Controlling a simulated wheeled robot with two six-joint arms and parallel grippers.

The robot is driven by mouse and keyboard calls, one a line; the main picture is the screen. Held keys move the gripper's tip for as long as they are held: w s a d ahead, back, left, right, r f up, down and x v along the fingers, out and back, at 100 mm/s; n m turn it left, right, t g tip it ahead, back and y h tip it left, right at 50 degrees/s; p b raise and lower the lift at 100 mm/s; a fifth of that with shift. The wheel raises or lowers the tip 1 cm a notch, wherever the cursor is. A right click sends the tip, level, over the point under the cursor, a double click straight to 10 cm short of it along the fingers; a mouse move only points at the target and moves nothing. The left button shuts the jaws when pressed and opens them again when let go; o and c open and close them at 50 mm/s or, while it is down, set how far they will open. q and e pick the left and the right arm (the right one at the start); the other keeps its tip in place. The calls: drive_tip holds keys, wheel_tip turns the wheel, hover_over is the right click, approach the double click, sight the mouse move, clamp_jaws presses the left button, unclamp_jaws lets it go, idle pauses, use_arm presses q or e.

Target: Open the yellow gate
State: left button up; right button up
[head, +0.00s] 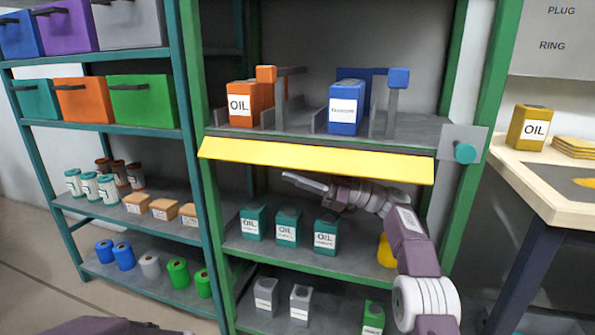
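The yellow gate (315,161) is a long flat panel along the front edge of the green rack's upper shelf. It appears to slope outward and down from that edge. My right gripper (303,183) is just below the gate, left of its middle, pointing left. No object shows in it. Its fingers are seen edge-on, so I cannot tell if they are apart, nor whether it touches the gate. A teal round knob (465,153) sits on a grey plate (450,139) at the gate's right end. My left gripper is not in view.
Orange (243,104) and blue (345,107) containers stand behind the gate. Teal oil cans (287,227) stand on the shelf below, near my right arm. A teal rack (185,90) is at left. A wooden-topped table (520,172) with a yellow oil can (529,127) is at right.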

drive_tip(key=p+v, duration=0.1)
drive_tip(key=v, duration=0.8)
drive_tip(key=shift+p, duration=0.3)
